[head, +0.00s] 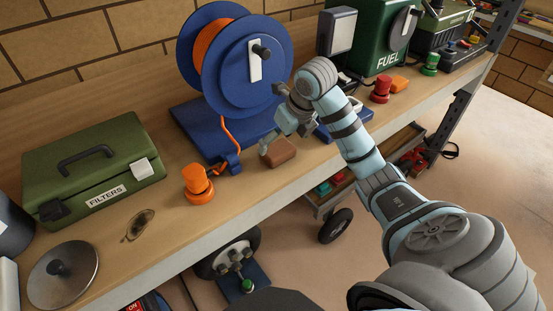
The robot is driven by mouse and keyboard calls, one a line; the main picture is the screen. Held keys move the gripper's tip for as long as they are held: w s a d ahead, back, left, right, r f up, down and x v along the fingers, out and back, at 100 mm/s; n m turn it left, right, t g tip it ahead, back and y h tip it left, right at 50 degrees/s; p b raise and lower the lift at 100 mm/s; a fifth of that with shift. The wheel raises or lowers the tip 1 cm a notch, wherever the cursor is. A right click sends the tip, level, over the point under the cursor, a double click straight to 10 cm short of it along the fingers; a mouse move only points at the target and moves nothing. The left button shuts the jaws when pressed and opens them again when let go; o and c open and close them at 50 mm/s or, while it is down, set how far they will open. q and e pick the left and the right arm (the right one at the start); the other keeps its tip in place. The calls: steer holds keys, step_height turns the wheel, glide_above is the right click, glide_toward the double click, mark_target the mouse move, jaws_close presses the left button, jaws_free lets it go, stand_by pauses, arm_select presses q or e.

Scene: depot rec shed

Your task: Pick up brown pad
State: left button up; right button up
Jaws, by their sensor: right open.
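The brown pad (282,153) is a small brown block lying near the front edge of the wooden bench (225,208), in front of the blue reel. My right gripper (281,141) is open at the pad, with one finger showing by its left side. The other finger is partly hidden by the gripper's own body, so I cannot tell whether the fingers touch the pad. My left gripper is not in view.
The blue reel (240,85) with orange hose stands just behind the pad. An orange knob (197,183) stands to its left. A green filters box (90,167) and round metal lid (62,274) are farther left. A red knob (381,89) and green fuel can (378,35) are right.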

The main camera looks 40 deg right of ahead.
mark_target(278, 148)
steer(key=shift+w+f, duration=0.2)
steer(key=shift+f, duration=0.3)
steer(key=x, duration=0.4)
steer(key=shift+w+d+r, duration=0.15)
steer(key=shift+w+d, duration=0.05)
steer(key=shift+d, duration=0.15)
steer(key=shift+w, duration=0.2)
steer(key=shift+s, duration=0.1)
steer(key=c, duration=1.2)
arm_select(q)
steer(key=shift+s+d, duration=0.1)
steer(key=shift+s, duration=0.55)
arm_select(e)
steer(key=shift+c, duration=0.2)
arm_select(q)
steer(key=shift+p, duration=0.35)
